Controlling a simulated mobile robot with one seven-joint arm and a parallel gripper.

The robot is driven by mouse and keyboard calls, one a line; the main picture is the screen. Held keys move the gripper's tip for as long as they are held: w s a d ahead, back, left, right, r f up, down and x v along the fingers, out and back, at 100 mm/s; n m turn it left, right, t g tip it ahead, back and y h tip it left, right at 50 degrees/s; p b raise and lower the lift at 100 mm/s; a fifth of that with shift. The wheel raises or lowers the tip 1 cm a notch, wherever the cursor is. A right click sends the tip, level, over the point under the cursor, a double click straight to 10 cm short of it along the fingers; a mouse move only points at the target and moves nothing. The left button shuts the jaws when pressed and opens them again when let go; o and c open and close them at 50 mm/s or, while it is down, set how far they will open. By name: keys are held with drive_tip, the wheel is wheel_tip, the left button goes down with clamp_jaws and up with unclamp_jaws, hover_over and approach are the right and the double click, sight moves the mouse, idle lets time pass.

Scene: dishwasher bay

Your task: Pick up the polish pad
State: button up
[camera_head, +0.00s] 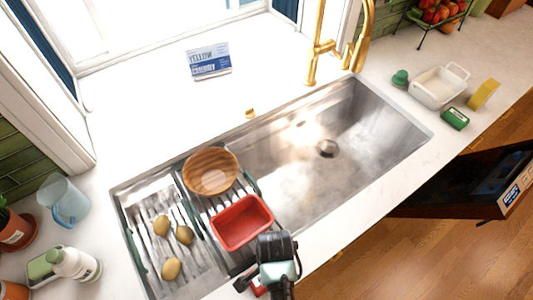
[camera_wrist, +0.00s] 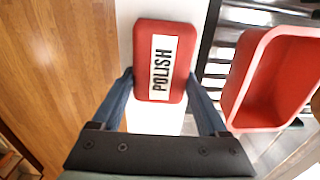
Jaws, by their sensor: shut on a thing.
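The polish pad (camera_wrist: 162,62) is a red rounded block with a white label reading POLISH. In the wrist view it sits between the two fingertips of my gripper (camera_wrist: 160,82), which is shut on its sides. The white counter shows beneath and around it, and I cannot tell whether the pad touches it. In the head view my gripper (camera_head: 258,287) is at the front edge of the sink, and a small red bit of the pad shows there; the rest is hidden by my wrist.
A red tray (camera_head: 242,222) is close to the right of the pad in the wrist view (camera_wrist: 240,112). A wooden bowl (camera_head: 211,171) and several potatoes (camera_head: 172,269) sit on racks over the sink (camera_head: 300,190).

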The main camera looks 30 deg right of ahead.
wheel_tip(320, 180, up, 10)
drive_tip(key=shift+b, duration=0.55)
drive_tip(key=o, duration=0.8)
drive_tip(key=c, duration=0.6)
drive_tip(key=shift+a, duration=0.1)
drive_tip(key=shift+c, duration=0.2)
